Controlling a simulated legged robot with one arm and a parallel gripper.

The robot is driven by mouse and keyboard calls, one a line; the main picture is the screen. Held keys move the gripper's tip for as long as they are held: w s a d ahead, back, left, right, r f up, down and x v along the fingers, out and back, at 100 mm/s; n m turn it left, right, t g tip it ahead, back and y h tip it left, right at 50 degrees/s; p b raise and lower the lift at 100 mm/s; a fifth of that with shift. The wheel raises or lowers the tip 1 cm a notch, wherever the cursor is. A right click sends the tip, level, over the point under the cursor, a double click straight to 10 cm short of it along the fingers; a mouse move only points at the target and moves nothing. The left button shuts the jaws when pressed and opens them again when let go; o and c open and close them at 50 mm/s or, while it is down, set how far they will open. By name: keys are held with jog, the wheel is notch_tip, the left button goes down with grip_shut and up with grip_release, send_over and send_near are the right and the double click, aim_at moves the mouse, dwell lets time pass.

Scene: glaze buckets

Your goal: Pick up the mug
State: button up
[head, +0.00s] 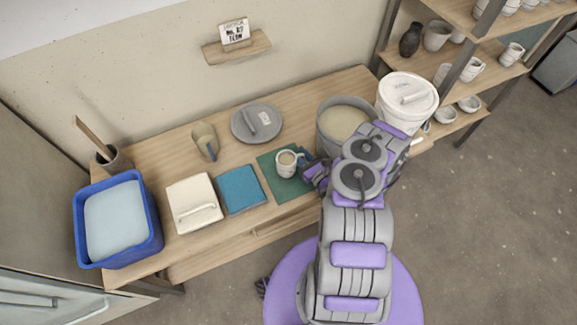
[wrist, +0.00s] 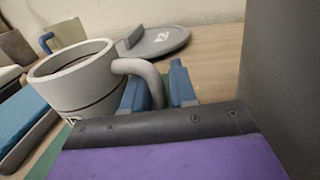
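The mug (head: 286,163) is pale grey-white and stands upright on the green mat, with tan contents and its handle toward my gripper. In the wrist view the mug (wrist: 80,82) fills the left side, and its handle arches to the right. My gripper (head: 313,172) is just right of the mug. In the wrist view my gripper (wrist: 160,90) has its two blue-grey fingertips apart, with the lower part of the handle between them. Firm contact on both sides is not visible. The mug's base is partly hidden by my gripper in the wrist view.
A grey bucket (head: 328,138) stands close behind my gripper, beside a white lidded bucket (head: 405,118). A grey plate (head: 244,126) lies behind the mug. A blue book-like slab (head: 240,189), a cream slab (head: 194,203) and a blue tub (head: 155,238) are left.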

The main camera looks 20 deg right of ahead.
jog(key=shift+a, duration=0.1)
grip_shut()
dwell(1.3)
